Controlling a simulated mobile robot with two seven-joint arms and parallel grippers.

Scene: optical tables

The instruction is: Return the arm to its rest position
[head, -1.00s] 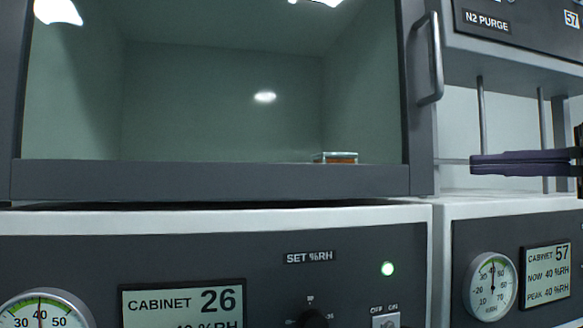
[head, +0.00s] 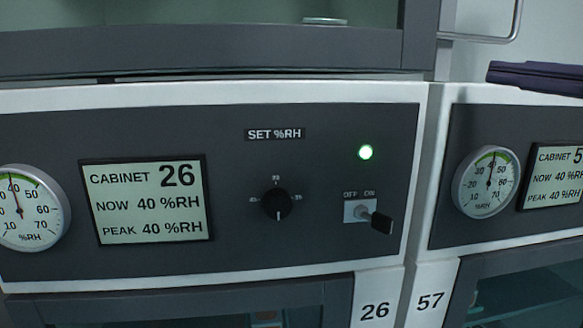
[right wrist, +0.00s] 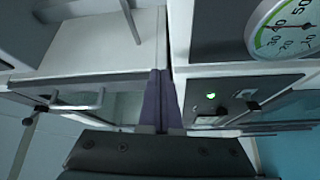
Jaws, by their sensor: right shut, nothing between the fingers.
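My right gripper (head: 490,73) shows at the upper right edge of the head view, its dark purple fingers pointing left and closed together with nothing in them. It appears in front of the top edge of cabinet 57 (head: 475,235); I cannot tell the gap. In the right wrist view its fingers (right wrist: 158,72) are side by side, pointing up in the picture, with cabinet fronts beyond. My left gripper is not in view.
A bent metal handle (head: 519,20) sticks out at the top right. A round gauge (right wrist: 285,35) shows in the right wrist view.

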